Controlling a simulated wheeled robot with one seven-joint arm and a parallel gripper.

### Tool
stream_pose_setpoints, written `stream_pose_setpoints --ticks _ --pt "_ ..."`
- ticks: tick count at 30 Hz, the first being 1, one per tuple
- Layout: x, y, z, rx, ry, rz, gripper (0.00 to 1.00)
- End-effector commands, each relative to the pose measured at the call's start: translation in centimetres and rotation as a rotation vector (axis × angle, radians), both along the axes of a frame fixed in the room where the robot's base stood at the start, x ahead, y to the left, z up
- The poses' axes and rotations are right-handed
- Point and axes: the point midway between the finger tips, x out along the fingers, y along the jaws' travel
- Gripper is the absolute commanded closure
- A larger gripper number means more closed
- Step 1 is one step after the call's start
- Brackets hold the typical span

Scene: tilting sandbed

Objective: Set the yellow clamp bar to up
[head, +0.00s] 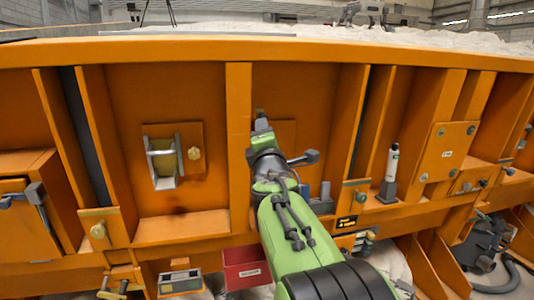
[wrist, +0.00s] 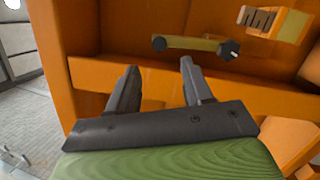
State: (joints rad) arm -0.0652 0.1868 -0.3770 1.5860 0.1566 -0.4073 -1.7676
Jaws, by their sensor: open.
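In the wrist view, a dull yellow bar (wrist: 197,44) with a dark round knob at each end lies on an orange panel, beyond my fingertips; it looks like the clamp bar. It runs nearly level across that picture, tilted slightly down to the right. My gripper (wrist: 160,66) is open and empty, its two dark fingers pointing toward the bar with a gap between them and it. In the head view, my gripper (head: 261,122) is up against the orange wall region, and my green arm hides much of what lies behind it. I cannot make out the bar clearly there.
An orange ledge (wrist: 250,82) crosses in front of the panel in the wrist view, with a slotted block (wrist: 275,22) at upper right. In the head view, a roller unit (head: 163,162) is left, a grey-white cylinder (head: 392,163) right, and a red bin (head: 246,267) below.

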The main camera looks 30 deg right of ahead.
Motion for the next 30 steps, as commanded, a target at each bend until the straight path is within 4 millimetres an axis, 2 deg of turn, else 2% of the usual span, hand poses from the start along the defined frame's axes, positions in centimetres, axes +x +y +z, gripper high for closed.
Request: stream_pose_setpoints --ticks 3,9,25,28,30 --pt "-2.8 1.4 -0.6 0.002 -0.003 0.005 0.5" --pt "-5.4 2.6 -1.4 0.001 0.001 0.003 0.5" --pt "-5.8 2.7 -1.5 0.004 0.001 0.001 0.5" --pt "-6.6 3.1 -2.8 0.135 0.021 0.04 0.5" --pt "-8.5 4.2 -5.3 0.378 0.065 0.094 0.5"
